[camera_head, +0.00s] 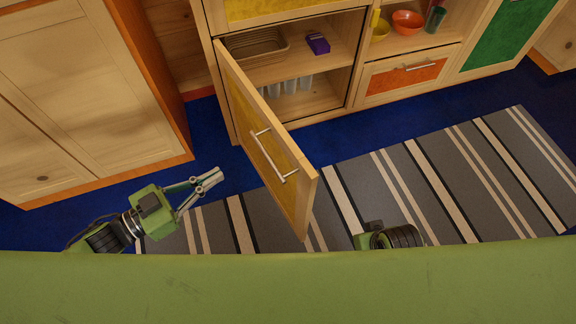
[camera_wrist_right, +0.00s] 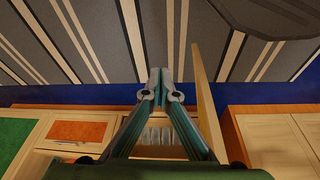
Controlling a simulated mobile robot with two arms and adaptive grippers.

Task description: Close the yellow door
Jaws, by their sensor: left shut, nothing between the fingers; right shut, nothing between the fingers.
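The yellow door (camera_head: 262,145) stands wide open, swung out from the cabinet over the floor, its bar handle (camera_head: 270,157) on the yellow face turned to the left. Its wooden edge shows in the right wrist view (camera_wrist_right: 206,100). My left gripper (camera_head: 213,178) is shut and empty, left of the door and apart from it, on the handle side. My right gripper (camera_wrist_right: 160,80) is shut and empty, beside the door in its wrist view. In the head view only part of my right arm shows, right of the door; its fingers are hidden.
The open cabinet holds a wicker basket (camera_head: 255,44), a purple box (camera_head: 318,43) and several pale glasses (camera_head: 291,85). An orange drawer (camera_head: 405,75) and a green door (camera_head: 508,33) are to the right. A tall wooden cabinet (camera_head: 85,80) stands left. A striped rug (camera_head: 440,180) covers the floor.

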